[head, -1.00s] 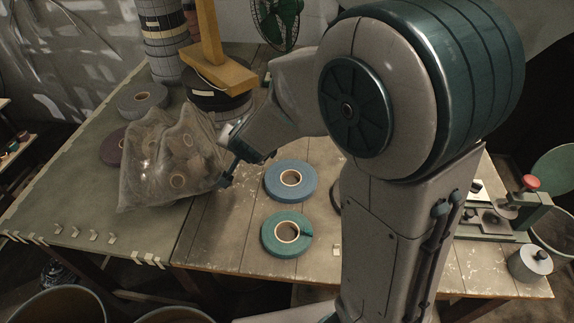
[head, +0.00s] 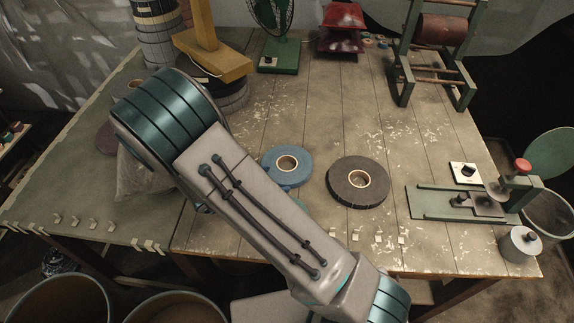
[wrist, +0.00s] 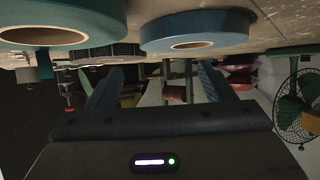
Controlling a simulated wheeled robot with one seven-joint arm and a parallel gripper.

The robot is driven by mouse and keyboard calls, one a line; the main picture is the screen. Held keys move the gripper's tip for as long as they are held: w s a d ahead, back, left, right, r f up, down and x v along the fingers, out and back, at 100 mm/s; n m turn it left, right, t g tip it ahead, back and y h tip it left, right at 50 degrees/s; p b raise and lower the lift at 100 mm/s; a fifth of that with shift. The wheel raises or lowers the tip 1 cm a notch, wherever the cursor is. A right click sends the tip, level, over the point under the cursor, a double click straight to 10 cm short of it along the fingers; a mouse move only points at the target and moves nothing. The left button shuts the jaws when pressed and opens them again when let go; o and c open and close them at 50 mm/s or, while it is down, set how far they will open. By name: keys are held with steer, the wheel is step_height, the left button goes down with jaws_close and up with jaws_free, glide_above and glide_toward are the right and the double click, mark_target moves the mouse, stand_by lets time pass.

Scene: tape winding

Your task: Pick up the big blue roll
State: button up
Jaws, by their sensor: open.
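The blue roll (head: 304,166) lies flat on the wooden table just right of my forearm in the head view, its pale core facing up. In the upside-down wrist view the blue roll (wrist: 198,28) is at the top centre, beyond my gripper. My gripper (wrist: 157,82) is open, with its two dark fingers spread and nothing between them. They appear apart from the roll. In the head view my arm hides the gripper.
A teal roll (wrist: 70,30) lies beside the blue one; my arm covers most of it in the head view. A dark grey roll (head: 344,190) lies to the right. A green fan (head: 279,57) stands behind. The table's back middle is fairly clear.

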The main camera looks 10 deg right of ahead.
mark_target(298, 174)
steer(key=x, duration=0.4)
steer(key=shift+d, duration=0.15)
steer(key=shift+r+p+x, duration=0.1)
steer(key=shift+p+x, duration=0.05)
steer(key=shift+x, duration=1.15)
steer(key=shift+r+p+x, duration=0.15)
steer(key=shift+x, duration=1.15)
steer(key=shift+s+d, duration=0.1)
steer(key=shift+d, duration=0.05)
steer(key=c, duration=1.3)
